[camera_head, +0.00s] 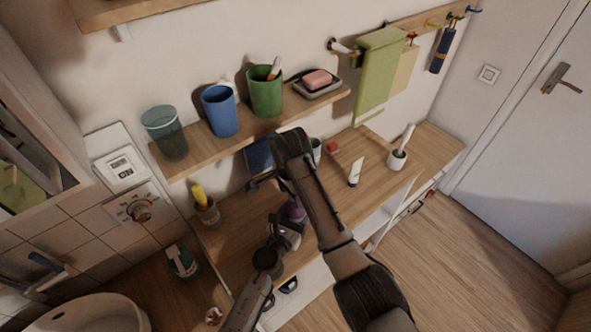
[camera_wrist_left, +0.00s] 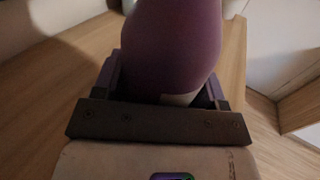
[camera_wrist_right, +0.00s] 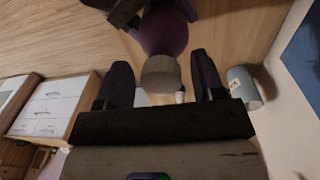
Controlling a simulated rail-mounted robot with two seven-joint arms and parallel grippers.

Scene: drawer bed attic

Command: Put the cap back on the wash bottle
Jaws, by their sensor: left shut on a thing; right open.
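The purple wash bottle (camera_head: 295,209) is over the wooden counter, largely hidden by my arms in the head view. My left gripper (camera_head: 286,234) is shut on it; in the left wrist view the purple body (camera_wrist_left: 170,45) fills the space between the fingers. My right gripper (camera_wrist_right: 162,80) is open above the bottle. In the right wrist view a grey-beige rounded piece (camera_wrist_right: 160,74) sits at the bottle's end, between the spread fingers; I cannot tell whether it is the cap or the bottle's neck. I cannot tell whether the fingers touch it.
A cup (camera_wrist_right: 243,86) stands close beside one right finger. On the counter are a small red object (camera_head: 332,147), a white tube (camera_head: 356,171) and a white brush holder (camera_head: 397,159). The shelf (camera_head: 212,152) above carries cups and a soap dish.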

